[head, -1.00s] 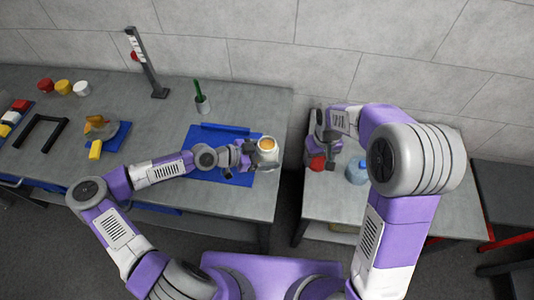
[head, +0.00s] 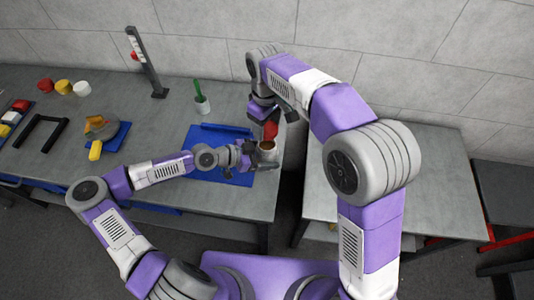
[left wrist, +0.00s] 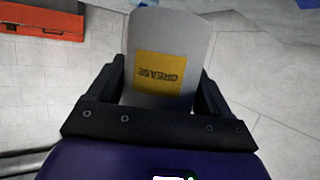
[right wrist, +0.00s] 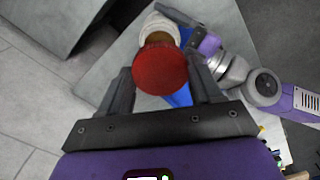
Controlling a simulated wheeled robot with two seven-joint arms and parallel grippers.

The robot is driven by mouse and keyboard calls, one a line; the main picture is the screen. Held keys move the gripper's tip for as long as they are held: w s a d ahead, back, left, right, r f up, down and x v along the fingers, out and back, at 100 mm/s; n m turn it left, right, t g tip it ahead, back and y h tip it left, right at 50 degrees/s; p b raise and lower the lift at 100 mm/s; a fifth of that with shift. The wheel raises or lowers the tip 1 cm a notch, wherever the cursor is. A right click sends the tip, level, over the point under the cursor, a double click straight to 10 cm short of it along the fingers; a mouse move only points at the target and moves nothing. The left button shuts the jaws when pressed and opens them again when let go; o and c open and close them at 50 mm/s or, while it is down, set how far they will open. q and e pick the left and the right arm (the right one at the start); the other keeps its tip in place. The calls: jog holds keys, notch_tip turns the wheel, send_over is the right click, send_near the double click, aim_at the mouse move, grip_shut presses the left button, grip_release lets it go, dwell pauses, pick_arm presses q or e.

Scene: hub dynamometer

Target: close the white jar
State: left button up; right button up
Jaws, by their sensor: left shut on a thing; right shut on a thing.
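The white jar (head: 267,158) is in my left gripper (head: 254,153), over the front right part of the left bench. Its top is open, with dark brown showing inside. In the left wrist view the jar (left wrist: 165,45) has a yellow GREASE label (left wrist: 160,73) between the fingers. My right gripper (head: 270,114) is shut on a red lid (head: 270,130), above and just behind the jar. In the right wrist view the round red lid (right wrist: 160,68) is between the fingers and overlaps part of the white jar (right wrist: 157,27). The lid appears apart from the jar; the exact gap cannot be told.
Red (head: 45,86), yellow (head: 63,87) and white (head: 82,88) lids lie at the back left. A blue mat (head: 235,179) lies below the left gripper. A cup with a green stick (head: 201,103) and a dark post (head: 150,75) stand behind. The right table (head: 440,190) is partly hidden by my arm.

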aim_at(268, 147)
jog(key=shift+f, duration=2)
jog(key=shift+f, duration=0.9)
pick_arm(q)
jog(key=shift+r, duration=0.1)
pick_arm(e)
jog(key=shift+f, duration=0.25)
pick_arm(q)
jog(key=shift+d, duration=0.1)
pick_arm(e)
jog(key=shift+d+f, duration=0.1)
jog(key=shift+f, duration=0.25)
